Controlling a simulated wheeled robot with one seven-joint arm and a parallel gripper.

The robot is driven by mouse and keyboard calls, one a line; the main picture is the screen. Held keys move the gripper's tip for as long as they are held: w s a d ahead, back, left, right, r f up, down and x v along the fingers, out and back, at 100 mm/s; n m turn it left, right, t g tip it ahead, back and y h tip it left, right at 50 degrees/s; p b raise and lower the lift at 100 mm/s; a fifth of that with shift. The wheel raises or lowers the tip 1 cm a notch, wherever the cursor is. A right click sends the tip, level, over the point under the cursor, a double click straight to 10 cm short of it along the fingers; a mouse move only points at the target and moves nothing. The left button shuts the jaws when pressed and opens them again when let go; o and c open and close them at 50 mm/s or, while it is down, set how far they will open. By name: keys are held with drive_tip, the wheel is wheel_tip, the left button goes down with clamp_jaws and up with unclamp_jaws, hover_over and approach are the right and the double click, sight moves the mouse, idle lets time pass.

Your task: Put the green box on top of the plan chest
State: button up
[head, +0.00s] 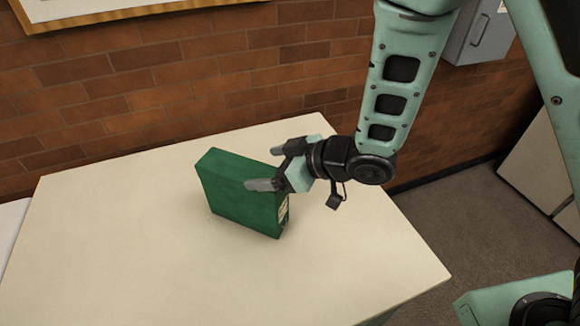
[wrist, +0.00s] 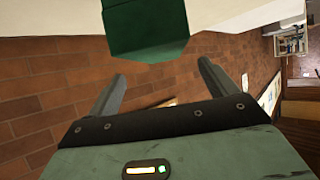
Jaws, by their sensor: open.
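The green box (head: 240,195) stands upright on a broad cream top (head: 120,240), set at an angle. A pale label shows on its narrow right end. My gripper (head: 268,168) is open at the upper right end of the box, one finger on the near side and one toward the far side. In the wrist view the green box (wrist: 146,28) lies ahead, between the lines of the open fingers (wrist: 160,72) and seemingly just beyond their tips. I cannot tell whether the cream top belongs to the plan chest.
A brick wall (head: 150,90) runs behind the cream top. A pale cabinet-like piece (head: 540,165) stands at the right, past a strip of carpet (head: 460,220). A grey wall box (head: 478,35) hangs at the upper right. The cream top is clear around the green box.

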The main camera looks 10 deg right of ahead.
drive_tip(key=b+v, duration=0.1)
drive_tip(key=v, duration=0.4)
drive_tip(key=shift+s+d+r, duration=0.1)
drive_tip(key=shift+d+r, duration=0.05)
drive_tip(key=shift+d, duration=0.05)
drive_tip(key=s+d+r+m+g+h, duration=0.2)
drive_tip(key=s+d+g+h, duration=0.1)
drive_tip(key=s, duration=0.6)
drive_tip(key=s+d+r+m+g+h, duration=0.2)
drive_tip(key=s+d+g+h, duration=0.1)
drive_tip(key=s+d+h, duration=0.2)
drive_tip(key=s+h, duration=0.2)
drive_tip(key=s, duration=0.2)
drive_tip(key=shift+s+d+r, duration=0.15)
drive_tip(key=shift+s+d, duration=0.1)
drive_tip(key=shift+d, duration=0.05)
